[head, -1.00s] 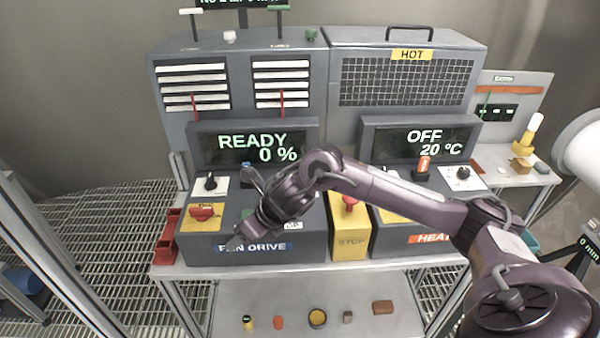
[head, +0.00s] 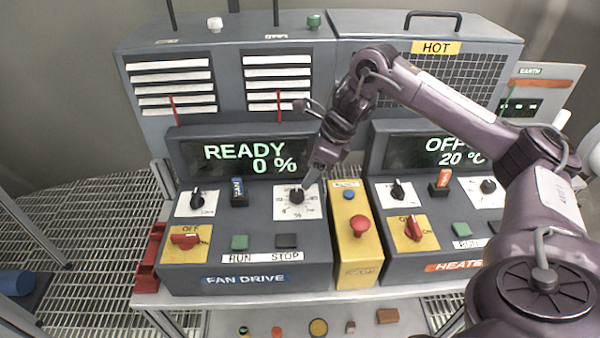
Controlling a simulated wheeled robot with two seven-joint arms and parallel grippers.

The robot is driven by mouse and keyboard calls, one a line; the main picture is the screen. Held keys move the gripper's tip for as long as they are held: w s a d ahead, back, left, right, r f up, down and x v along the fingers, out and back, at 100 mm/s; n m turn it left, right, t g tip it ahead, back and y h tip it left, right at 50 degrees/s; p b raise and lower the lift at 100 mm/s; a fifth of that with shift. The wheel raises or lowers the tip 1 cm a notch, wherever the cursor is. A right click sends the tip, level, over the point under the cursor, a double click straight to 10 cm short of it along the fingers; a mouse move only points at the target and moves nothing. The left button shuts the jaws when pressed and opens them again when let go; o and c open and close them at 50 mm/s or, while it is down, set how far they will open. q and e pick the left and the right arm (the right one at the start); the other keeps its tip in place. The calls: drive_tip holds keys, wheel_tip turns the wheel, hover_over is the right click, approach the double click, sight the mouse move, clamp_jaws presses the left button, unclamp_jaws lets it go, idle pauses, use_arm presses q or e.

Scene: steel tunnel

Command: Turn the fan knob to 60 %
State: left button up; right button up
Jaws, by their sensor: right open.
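The fan knob (head: 296,195) is a black dial on a white scale plate, on the right of the grey FAN DRIVE panel (head: 200,268). The fan display (head: 250,158) reads READY and 0 %. My right gripper (head: 308,184) points down just above and to the right of the knob, with its fingertips close to it. It is open. Whether the fingers touch the knob or stand around it, I cannot tell. My left gripper is not in view.
Left of the knob are a blue switch (head: 238,192), a black selector (head: 197,199) and a red switch (head: 185,238). Below are the green RUN (head: 239,242) and dark STOP (head: 286,241) buttons. A yellow box with a red button (head: 360,226) stands close on the right.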

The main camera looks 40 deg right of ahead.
sight(298, 192)
drive_tip(key=f, duration=0.1)
drive_tip(key=a+f+p, duration=0.2)
drive_tip(key=shift+w+f, duration=0.2)
drive_tip(key=shift+f, duration=0.2)
drive_tip(key=shift+p+x, duration=0.3)
drive_tip(key=shift+x, duration=0.85)
drive_tip(key=shift+w+d+f, duration=0.2)
drive_tip(key=shift+w+f, duration=0.1)
drive_tip(key=shift+w, duration=0.05)
drive_tip(key=shift+a, duration=0.1)
drive_tip(key=c, duration=1)
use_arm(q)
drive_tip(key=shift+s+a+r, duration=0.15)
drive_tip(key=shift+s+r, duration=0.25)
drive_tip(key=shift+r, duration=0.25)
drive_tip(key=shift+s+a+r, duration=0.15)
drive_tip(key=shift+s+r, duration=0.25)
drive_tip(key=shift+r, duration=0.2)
use_arm(e)
drive_tip(key=shift+f, duration=0.1)
